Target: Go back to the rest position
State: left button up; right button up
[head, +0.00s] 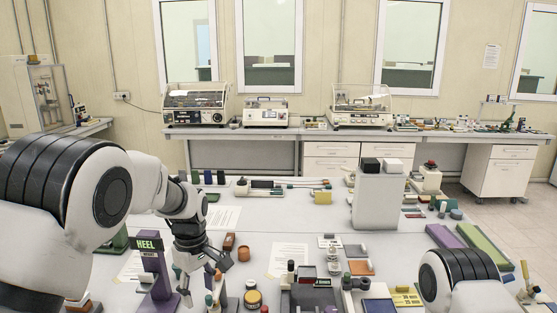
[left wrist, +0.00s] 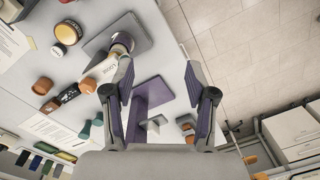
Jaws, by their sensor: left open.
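My left gripper (head: 205,272) hangs down over the left part of the table in the head view. It is open, and no object shows held between its fingers. In the left wrist view its two fingers (left wrist: 158,72) are spread apart. The purple HEEL stand (head: 152,262) is just left of it in the head view. A purple plate (left wrist: 150,96) shows below and between the fingers in the left wrist view. My right arm (head: 460,272) shows at the lower right of the head view, but its gripper is out of the picture.
A grey-white box (head: 378,200) stands further right. The table edge and tiled floor (left wrist: 230,45) are at right in the left wrist view.

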pick_arm(q)
jog(key=s+a+f+g+b, duration=0.2)
jog(key=s+f+b, duration=0.1)
jog(key=s+f, duration=0.65)
jog(key=s+a+f+g+b, duration=0.2)
jog(key=s+f, duration=0.4)
jog(key=f, duration=0.7)
jog(key=s+a+f+g+b, duration=0.1)
jog(key=s+a+f+b, duration=0.15)
jog(key=s+f, duration=0.7)
jog(key=s+a+f+m+t+b, duration=0.1)
jog(key=s+f+m, duration=0.25)
jog(key=s, duration=0.35)
jog(key=s+f+m+b, duration=0.2)
jog(key=s+f+m, duration=0.15)
jog(key=s, duration=0.25)
jog(key=w+m+t+p, duration=0.1)
jog(key=w+m+t, duration=0.2)
jog(key=w+t, duration=0.1)
jog(key=shift+w+m+t, duration=0.1)
jog(key=shift+m+t, duration=0.2)
